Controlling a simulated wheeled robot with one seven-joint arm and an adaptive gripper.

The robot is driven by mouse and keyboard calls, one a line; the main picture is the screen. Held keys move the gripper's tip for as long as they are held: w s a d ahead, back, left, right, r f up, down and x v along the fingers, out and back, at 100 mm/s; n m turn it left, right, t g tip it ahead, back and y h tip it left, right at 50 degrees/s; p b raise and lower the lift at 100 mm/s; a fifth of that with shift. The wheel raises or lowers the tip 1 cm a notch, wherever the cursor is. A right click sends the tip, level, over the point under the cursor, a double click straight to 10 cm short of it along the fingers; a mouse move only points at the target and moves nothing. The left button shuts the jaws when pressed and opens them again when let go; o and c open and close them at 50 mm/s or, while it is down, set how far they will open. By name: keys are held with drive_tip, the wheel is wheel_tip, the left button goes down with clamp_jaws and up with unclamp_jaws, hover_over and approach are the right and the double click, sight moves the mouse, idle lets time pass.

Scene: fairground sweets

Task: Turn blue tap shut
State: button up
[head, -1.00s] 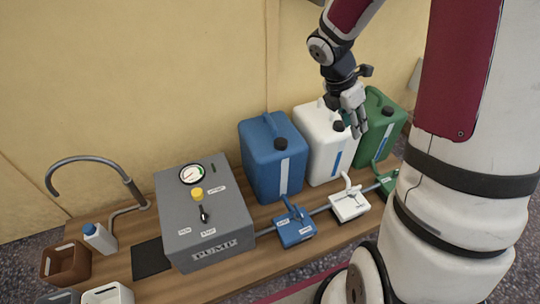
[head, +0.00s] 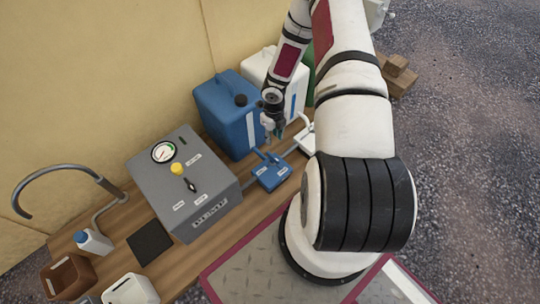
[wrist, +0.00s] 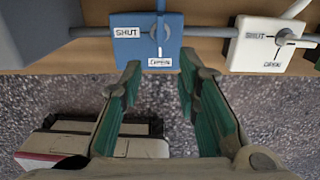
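The blue tap (head: 271,178) is a blue box on the pipe, with its handle near the top. In the wrist view the blue tap (wrist: 140,49) has a SHUT label (wrist: 127,32) on its left and an OPEN label (wrist: 160,63) at its bottom edge. My gripper (head: 273,132) is just beyond and above the tap in the head view. In the wrist view my gripper (wrist: 160,70) is open and empty, its green-padded fingers either side of the lever's line. I see no contact.
The white tap (wrist: 262,52) is close on the right. A blue canister (head: 226,118) and a white canister (head: 262,72) stand behind. The grey pump box (head: 182,180) is left of the blue tap. Pavement lies in front of the wooden bench.

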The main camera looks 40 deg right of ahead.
sight(273, 156)
wheel_tip(273, 156, down, 14)
drive_tip(key=b, duration=0.5)
drive_tip(key=shift+r+b, duration=0.25)
drive_tip(key=shift+b, duration=0.05)
clamp_jaws()
